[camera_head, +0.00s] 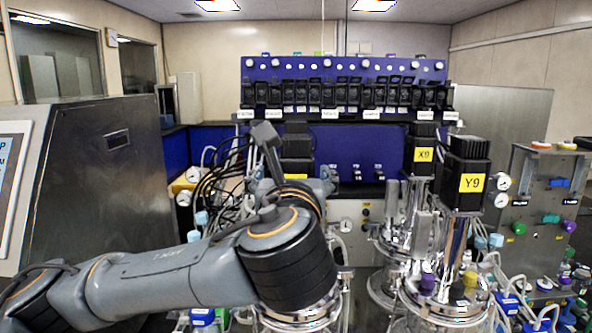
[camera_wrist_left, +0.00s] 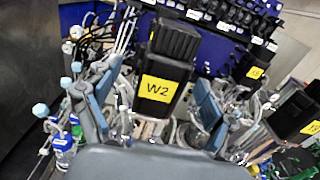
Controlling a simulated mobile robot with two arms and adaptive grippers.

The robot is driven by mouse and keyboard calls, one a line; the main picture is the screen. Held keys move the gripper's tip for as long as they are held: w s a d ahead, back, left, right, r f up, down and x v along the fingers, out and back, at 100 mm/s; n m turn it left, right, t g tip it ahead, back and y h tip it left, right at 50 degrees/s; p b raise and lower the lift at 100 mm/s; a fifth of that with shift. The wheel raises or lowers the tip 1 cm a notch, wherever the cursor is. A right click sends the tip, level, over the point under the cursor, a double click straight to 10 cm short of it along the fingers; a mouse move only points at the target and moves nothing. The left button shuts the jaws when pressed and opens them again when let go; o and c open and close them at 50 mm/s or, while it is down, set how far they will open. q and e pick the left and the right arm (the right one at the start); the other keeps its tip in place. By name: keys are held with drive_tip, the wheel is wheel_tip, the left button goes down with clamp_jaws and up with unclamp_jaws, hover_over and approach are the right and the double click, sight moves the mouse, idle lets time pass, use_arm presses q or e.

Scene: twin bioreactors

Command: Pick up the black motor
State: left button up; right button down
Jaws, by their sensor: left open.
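Several black motors show. One, with a yellow W2 label, stands upright in the middle of the left wrist view (camera_wrist_left: 168,75). In the head view, what looks like the same black motor (camera_head: 297,142) is partly hidden behind my left arm. My left gripper (camera_wrist_left: 152,95) is open, with one finger on each side of the W2 motor in the picture; I cannot tell whether they touch it. It also shows in the head view (camera_head: 298,165), partly hidden by my wrist. The X9 motor (camera_head: 424,150) and the Y9 motor (camera_head: 468,170) stand to the right. My right gripper is out of view.
Steel vessels (camera_head: 440,300) with tubing stand below the motors. A blue panel (camera_head: 350,68) with a row of black units is behind. A grey cabinet (camera_head: 100,180) stands at the left. Gauges and coloured valves on a panel (camera_head: 540,215) crowd the right.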

sight(296, 171)
use_arm(q)
drive_tip(key=w+p, duration=0.3)
drive_tip(key=w, duration=0.1)
drive_tip(key=shift+w+d, duration=0.1)
drive_tip(key=shift+d, duration=0.25)
drive_tip(key=shift+w+f, duration=0.1)
drive_tip(key=shift+w, duration=0.2)
drive_tip(key=shift+s, duration=0.1)
clamp_jaws()
drive_tip(key=shift+r, duration=0.2)
